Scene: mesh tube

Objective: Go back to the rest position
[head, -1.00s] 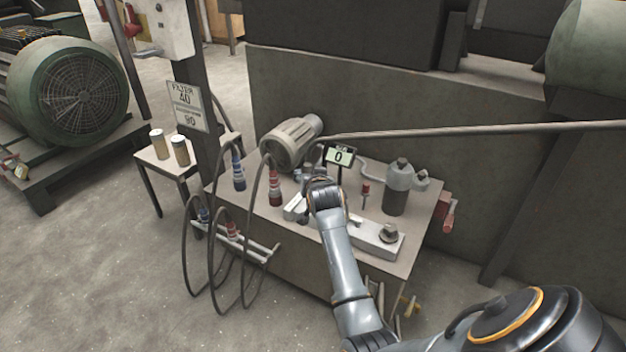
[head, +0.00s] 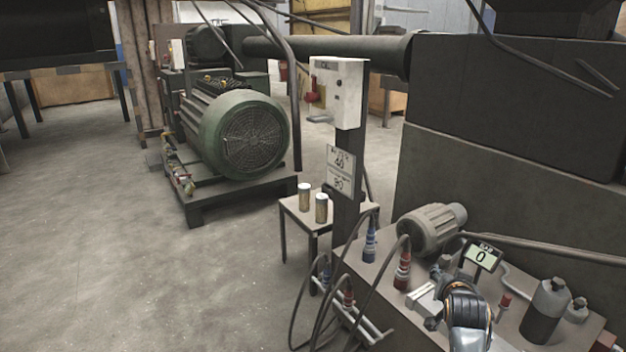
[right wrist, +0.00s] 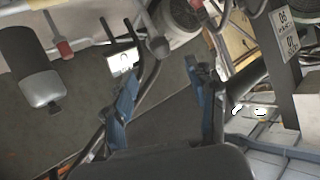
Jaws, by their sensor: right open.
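My right arm reaches in from the lower right of the head view, with its wrist over the bench (head: 372,278). In the right wrist view my right gripper (right wrist: 166,98) is open, its two blue-padded fingers apart with nothing between them. The small display (head: 482,256) reading 0 stands just beyond the wrist; it also shows in the right wrist view (right wrist: 123,62). Two small mesh-like cylinders (head: 305,197) (head: 321,208) stand upright on a little side table (head: 290,207), away from my gripper. My left gripper is in neither view.
On the bench are a grey motor (head: 428,230), a red-banded connector (head: 402,264), a blue one (head: 369,245) with looping hoses, and a grey bottle (head: 545,312). A post with a sign (head: 340,171) stands behind. Open floor (head: 130,250) lies to the left.

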